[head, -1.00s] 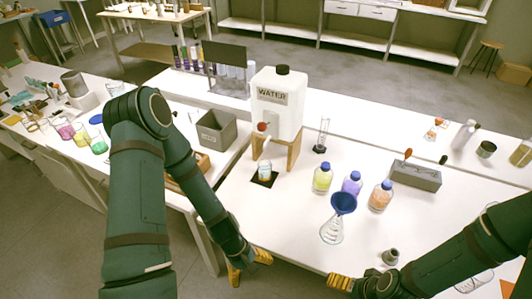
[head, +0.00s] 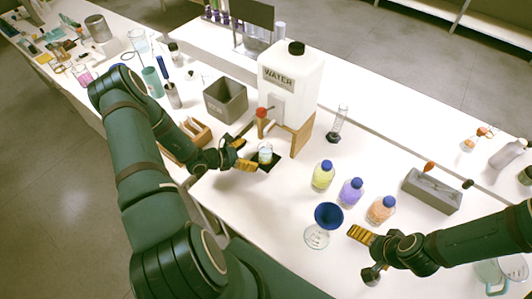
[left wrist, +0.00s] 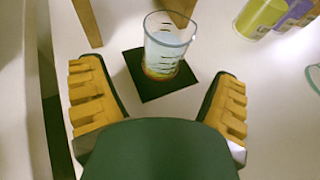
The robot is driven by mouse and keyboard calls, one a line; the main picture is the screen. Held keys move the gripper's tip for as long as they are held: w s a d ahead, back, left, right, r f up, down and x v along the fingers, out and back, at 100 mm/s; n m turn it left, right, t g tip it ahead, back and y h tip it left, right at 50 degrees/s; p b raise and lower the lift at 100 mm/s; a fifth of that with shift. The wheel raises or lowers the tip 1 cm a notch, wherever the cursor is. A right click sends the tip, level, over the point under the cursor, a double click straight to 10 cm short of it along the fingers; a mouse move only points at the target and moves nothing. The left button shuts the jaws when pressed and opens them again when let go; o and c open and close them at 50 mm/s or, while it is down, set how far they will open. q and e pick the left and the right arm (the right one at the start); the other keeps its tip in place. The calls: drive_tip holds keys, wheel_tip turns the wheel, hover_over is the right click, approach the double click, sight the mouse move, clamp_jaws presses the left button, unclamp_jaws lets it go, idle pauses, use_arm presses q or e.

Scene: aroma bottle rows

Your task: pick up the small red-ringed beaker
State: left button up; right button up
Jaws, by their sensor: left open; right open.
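The small beaker (head: 265,153) stands upright on a black square mat (head: 270,168) below the water tank's tap. In the left wrist view the clear beaker (left wrist: 167,45) has dark graduation marks and an orange-yellow tint near its base; I cannot make out a clear red ring. My left gripper (head: 243,153) is open just left of the beaker. In the left wrist view its yellow-padded fingers (left wrist: 160,88) are spread wide, with the beaker ahead between their lines and not gripped. My right gripper (head: 364,254) is open and empty near the orange bottle.
The white water tank (head: 292,85) stands on a wooden stand (head: 302,135) behind the beaker. A grey bin (head: 226,100) is to the left. Yellow (head: 322,176), purple (head: 350,191) and orange (head: 381,210) bottles and a blue funnel (head: 328,215) stand to the right.

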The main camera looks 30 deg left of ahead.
use_arm(q)
drive_tip(key=x, duration=0.3)
drive_tip(key=shift+d+x, duration=0.25)
drive_tip(key=shift+x, duration=2.55)
drive_tip(key=shift+s+r, duration=0.15)
drive_tip(key=shift+r, duration=0.05)
drive_tip(key=c, duration=1.4)
